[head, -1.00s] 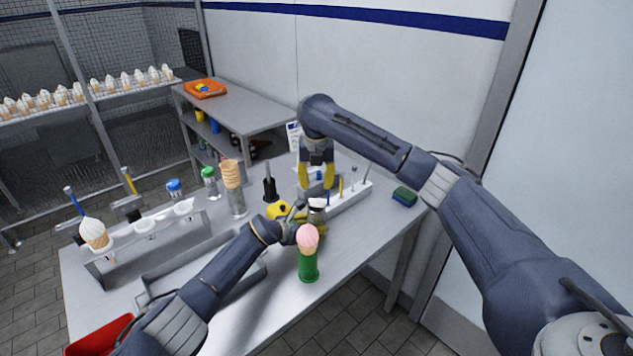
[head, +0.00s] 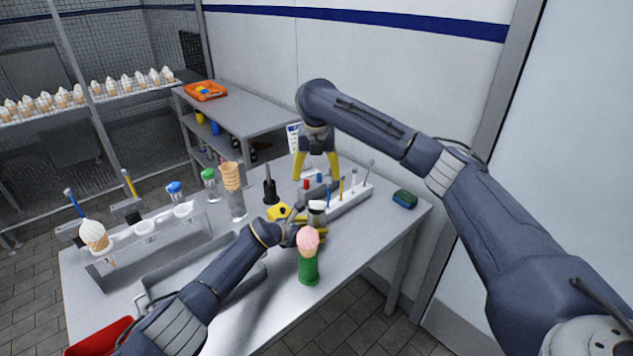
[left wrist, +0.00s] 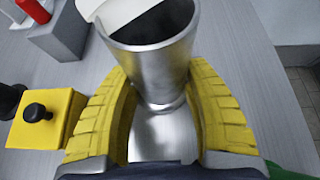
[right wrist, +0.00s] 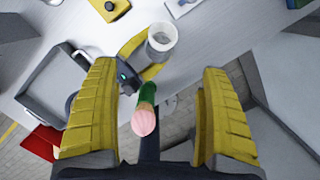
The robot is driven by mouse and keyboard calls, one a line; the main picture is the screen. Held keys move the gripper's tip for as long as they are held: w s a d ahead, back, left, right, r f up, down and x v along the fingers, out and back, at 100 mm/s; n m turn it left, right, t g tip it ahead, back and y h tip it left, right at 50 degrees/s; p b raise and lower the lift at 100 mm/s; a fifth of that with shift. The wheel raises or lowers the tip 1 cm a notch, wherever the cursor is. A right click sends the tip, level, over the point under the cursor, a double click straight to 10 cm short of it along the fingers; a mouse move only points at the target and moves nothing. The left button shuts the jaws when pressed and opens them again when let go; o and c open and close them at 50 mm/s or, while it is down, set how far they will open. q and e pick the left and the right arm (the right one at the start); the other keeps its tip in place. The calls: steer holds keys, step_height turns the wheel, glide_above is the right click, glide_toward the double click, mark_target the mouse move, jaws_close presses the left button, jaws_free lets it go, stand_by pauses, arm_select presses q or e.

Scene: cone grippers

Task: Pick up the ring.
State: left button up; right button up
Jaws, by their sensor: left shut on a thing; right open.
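My left gripper (head: 314,230) is shut on a metal cup (left wrist: 152,60) above the front part of the table. The cup also shows in the right wrist view (right wrist: 162,52). A white band (left wrist: 118,8) sits at the cup's mouth, also visible in the head view (head: 317,205); it may be the ring, but I cannot tell whether it is a separate piece. My right gripper (head: 316,170) is open and empty, pointing down above and behind the cup. In the right wrist view the cup lies between and beyond its spread fingers (right wrist: 160,72).
A pink ice cream cone (head: 307,240) in a green holder (head: 309,270) stands close to my left gripper. A yellow box with a black button (left wrist: 45,115) is beside the cup. A pen rack (head: 350,202) and a sponge (head: 405,198) are to the right. The front right tabletop is clear.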

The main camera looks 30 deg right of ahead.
steer(key=shift+s+a+r, duration=0.1)
steer(key=shift+s+r, duration=0.1)
steer(key=shift+r, duration=1.1)
steer(key=shift+s+a+r, duration=0.1)
steer(key=shift+s+r, duration=0.05)
steer(key=shift+r, duration=1.1)
steer(key=shift+s+r, duration=0.2)
steer(key=shift+r, duration=1.1)
steer(key=shift+c, duration=0.4)
steer(key=m+t+h, duration=0.2)
glide_toward(318, 203)
steer(key=w, duration=0.1)
steer(key=shift+x, duration=6.1)
steer(key=shift+w+d, duration=0.1)
steer(key=shift+d, duration=0.1)
steer(key=c, duration=1)
